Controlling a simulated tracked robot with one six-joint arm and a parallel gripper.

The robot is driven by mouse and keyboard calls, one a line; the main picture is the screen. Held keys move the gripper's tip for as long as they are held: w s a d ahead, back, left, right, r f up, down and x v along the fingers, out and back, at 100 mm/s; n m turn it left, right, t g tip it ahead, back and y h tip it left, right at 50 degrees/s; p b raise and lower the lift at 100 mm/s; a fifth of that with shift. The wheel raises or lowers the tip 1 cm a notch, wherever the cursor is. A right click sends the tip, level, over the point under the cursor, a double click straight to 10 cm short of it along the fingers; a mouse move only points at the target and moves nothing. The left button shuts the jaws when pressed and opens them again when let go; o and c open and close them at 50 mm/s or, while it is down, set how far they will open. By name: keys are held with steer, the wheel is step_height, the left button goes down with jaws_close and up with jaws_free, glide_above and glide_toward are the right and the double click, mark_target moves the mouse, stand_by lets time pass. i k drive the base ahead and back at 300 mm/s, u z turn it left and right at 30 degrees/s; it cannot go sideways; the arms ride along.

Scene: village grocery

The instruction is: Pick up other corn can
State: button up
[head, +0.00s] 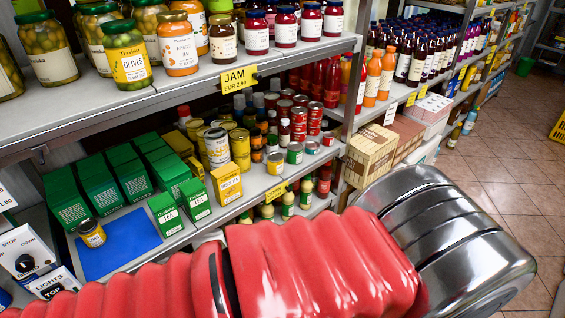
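Several yellow-labelled cans stand on the middle shelf, among them one at the front (240,148) and a taller stack with a pale label (217,148) beside it. Their labels are too small to read, so I cannot tell which is corn. A single small can with a yellow and dark label (91,234) stands at the left edge of a blue mat (135,250) on the same shelf. My red-sleeved arm with its metal section crosses the lower part of the head view, in front of the shelves. My gripper's fingers are not in view.
Green tea boxes (166,215) and a yellow box (226,184) stand near the cans. Red cans (299,122) are to the right. The jam shelf's edge (180,92) overhangs this shelf. Tiled floor (490,168) is clear at right.

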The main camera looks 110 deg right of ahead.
mark_target(274, 159)
steer(key=k, duration=0.9)
steer(key=z, duration=1.65)
steer(key=i, duration=0.5)
steer(key=z, duration=0.15)
